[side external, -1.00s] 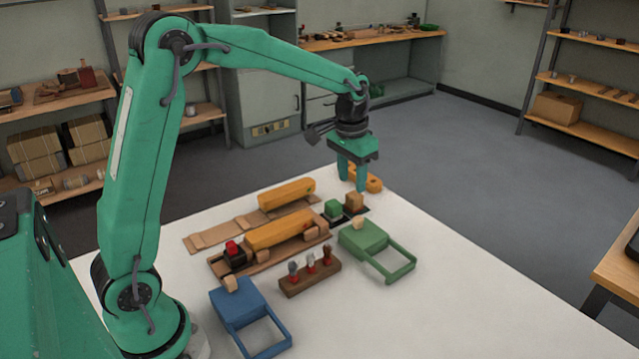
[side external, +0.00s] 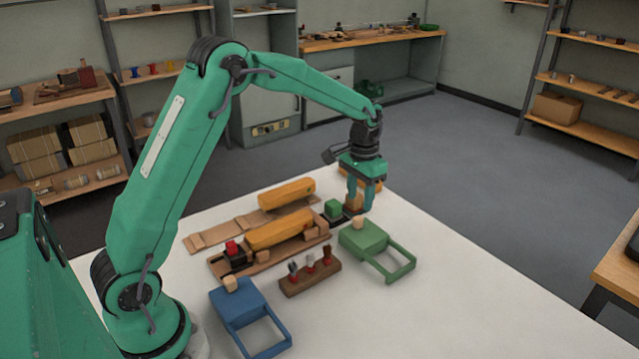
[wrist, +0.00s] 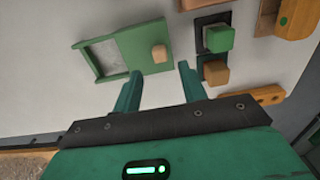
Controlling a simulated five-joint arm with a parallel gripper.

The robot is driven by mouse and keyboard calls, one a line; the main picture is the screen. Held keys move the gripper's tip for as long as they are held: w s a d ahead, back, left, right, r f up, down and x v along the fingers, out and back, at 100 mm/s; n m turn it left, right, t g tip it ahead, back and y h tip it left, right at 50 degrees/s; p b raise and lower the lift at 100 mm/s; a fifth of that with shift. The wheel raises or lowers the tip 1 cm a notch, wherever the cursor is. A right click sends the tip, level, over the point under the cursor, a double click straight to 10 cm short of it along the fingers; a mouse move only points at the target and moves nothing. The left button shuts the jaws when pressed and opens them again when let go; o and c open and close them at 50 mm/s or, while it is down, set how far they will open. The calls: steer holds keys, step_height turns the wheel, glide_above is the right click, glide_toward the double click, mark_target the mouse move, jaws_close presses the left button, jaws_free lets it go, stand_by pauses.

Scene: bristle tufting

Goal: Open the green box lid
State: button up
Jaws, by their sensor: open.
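The green box (side external: 392,268) lies on the white table, right of the middle in the side view. Its solid green lid (side external: 365,238) has a small wooden knob (side external: 358,222) near its far edge. The other end is an open frame with a pale surface inside. In the wrist view the lid (wrist: 138,44) and knob (wrist: 159,53) lie just beyond my fingertips. My gripper (side external: 360,208) is open, pointing down behind the knob, low over the table; the wrist view shows its fingers (wrist: 156,76) apart and empty. I cannot tell whether the tips touch anything.
A green block (side external: 333,209) and a wooden block (wrist: 215,73) sit on dark pads beside my gripper. Orange bars (side external: 280,232) on wooden trays, a brown brush rack (side external: 310,277) and a blue box (side external: 237,305) stand left. The table's near right is clear.

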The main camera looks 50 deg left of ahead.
mark_target(359, 218)
steer(key=shift+f, duration=2.95)
jaws_close()
